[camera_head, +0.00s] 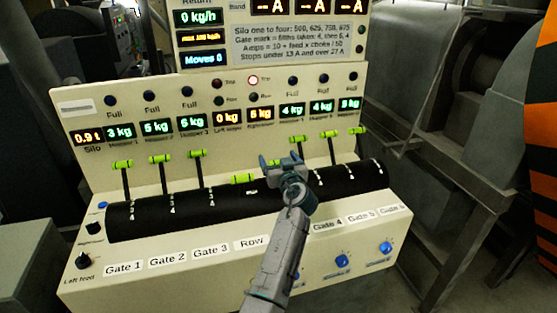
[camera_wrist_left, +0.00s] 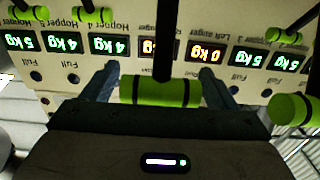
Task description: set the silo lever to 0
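The control panel (camera_head: 80,185) has a row of levers with lime-green handles over a black curved, numbered cover. My left gripper (camera_head: 280,161) is over the middle of the row, between the Row lever (camera_head: 243,178) and the Gate 4 lever (camera_head: 298,139). In the left wrist view, one green lever handle (camera_wrist_left: 160,92) lies between the two fingers of my left gripper (camera_wrist_left: 160,88). The fingers are open, one on each side, with small gaps. The label of this lever is hidden behind my arm, so I cannot read whether it is the silo lever. My right gripper is not in view.
Gate 1 (camera_head: 123,163), Gate 2 (camera_head: 160,158) and Gate 3 (camera_head: 197,153) levers stand to the left. Gate 5 (camera_head: 328,134) and Gate 6 (camera_head: 357,130) levers stand to the right. The silo display (camera_head: 88,138) reads 0.9 t.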

